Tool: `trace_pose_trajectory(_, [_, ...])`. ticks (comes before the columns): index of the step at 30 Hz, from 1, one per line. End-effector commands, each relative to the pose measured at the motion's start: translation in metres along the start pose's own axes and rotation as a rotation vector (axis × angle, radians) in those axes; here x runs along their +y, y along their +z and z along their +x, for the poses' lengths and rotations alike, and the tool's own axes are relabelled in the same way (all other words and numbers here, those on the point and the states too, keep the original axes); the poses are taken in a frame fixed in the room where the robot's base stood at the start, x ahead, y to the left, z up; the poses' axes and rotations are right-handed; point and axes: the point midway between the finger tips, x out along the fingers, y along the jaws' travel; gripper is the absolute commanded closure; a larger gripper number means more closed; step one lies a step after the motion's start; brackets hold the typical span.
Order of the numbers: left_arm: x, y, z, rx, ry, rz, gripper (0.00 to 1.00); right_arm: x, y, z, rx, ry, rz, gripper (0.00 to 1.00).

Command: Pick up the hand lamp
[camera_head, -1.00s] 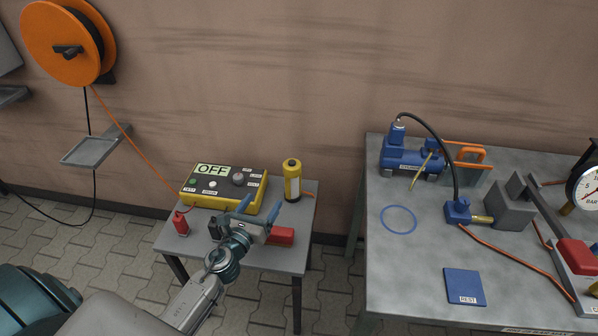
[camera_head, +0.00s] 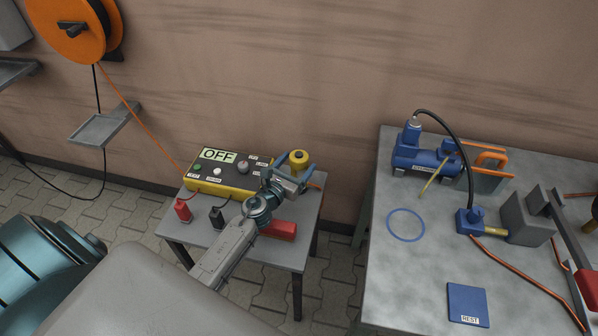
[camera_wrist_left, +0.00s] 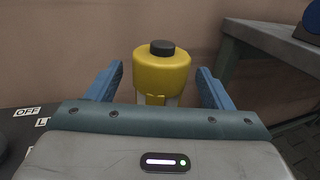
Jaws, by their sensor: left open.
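The hand lamp (camera_head: 299,158) has a yellow cap with a dark knob on top and stands upright at the back right of the small grey table. In the left wrist view its yellow cap (camera_wrist_left: 162,72) shows in the middle, between the two blue fingers. My left gripper (camera_head: 296,166) is open, with one finger on each side of the lamp. A gap shows between each finger and the cap. The lamp's lower part is mostly hidden behind my gripper. My right gripper is not in view.
A yellow control box (camera_head: 228,174) reading OFF stands left of the lamp. A red connector (camera_head: 182,209), a black plug (camera_head: 217,217) and a red block (camera_head: 279,230) lie on the small table (camera_head: 283,257). The larger workbench (camera_head: 404,282) stands to the right.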

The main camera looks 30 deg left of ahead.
Motion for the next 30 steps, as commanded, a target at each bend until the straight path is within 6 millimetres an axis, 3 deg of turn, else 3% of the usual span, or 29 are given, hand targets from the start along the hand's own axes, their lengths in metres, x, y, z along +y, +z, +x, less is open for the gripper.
trace_pose_trajectory(6, [0.000,0.001,0.031,-0.001,0.001,-0.001,0.26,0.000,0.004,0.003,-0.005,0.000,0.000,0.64])
trace_pose_trajectory(16, [0.000,0.000,0.036,0.000,0.001,0.000,0.28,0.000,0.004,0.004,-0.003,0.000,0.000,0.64])
trace_pose_trajectory(26, [0.000,0.000,0.036,0.000,0.001,0.000,0.93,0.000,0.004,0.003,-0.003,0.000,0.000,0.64])
trace_pose_trajectory(30, [0.000,0.001,0.036,-0.001,0.000,0.000,0.95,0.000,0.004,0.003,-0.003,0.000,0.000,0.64])
